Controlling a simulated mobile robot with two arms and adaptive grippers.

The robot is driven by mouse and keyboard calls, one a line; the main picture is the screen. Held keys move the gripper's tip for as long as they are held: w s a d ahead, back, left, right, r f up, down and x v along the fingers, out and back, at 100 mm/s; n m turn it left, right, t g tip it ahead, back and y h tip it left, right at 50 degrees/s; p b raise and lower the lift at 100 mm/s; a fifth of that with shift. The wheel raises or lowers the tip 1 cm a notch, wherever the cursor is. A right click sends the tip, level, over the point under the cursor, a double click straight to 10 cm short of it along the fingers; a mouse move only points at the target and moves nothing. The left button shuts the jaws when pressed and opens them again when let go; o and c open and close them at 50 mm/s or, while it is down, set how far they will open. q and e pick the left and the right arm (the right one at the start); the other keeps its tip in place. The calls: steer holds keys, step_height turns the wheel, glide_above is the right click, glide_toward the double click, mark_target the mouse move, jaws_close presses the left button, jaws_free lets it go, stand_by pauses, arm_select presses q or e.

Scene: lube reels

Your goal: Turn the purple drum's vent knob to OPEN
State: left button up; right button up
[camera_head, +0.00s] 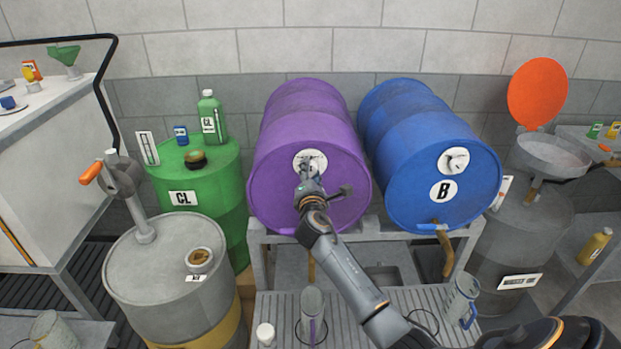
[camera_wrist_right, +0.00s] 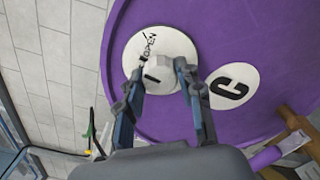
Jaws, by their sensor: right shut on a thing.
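The purple drum (camera_head: 300,115) lies on its side on a rack, its round end facing me. A white vent plate (camera_head: 300,157) sits near the top of that end and also shows in the wrist view (camera_wrist_right: 137,48) with small dark lettering and a dark mark. The grey vent knob (camera_wrist_right: 181,73) stands out from the plate. My right gripper (camera_head: 308,182) is at the plate, its two fingers on either side of the knob, shut on it (camera_wrist_right: 166,80). My left gripper is not in view.
A blue drum (camera_head: 420,150) marked B lies to the right of the purple one. A green drum (camera_head: 230,180) and a grey drum with a pump (camera_head: 140,265) stand to the left. A purple-handled tap (camera_wrist_right: 275,155) is below the knob. A jug (camera_head: 460,300) stands on the slatted shelf.

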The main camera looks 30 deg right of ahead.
steer(key=m+b, duration=0.2)
steer(key=m, duration=0.2)
steer(key=shift+f, duration=0.2)
steer(key=shift+r+m+b, duration=0.1)
steer(key=shift+m+b, duration=0.8)
steer(key=shift+m, duration=0.8)
steer(key=o, duration=1.2)
steer(key=shift+c, duration=0.2)
steer(key=v, duration=1.2)
steer(key=shift+s, duration=0.1)
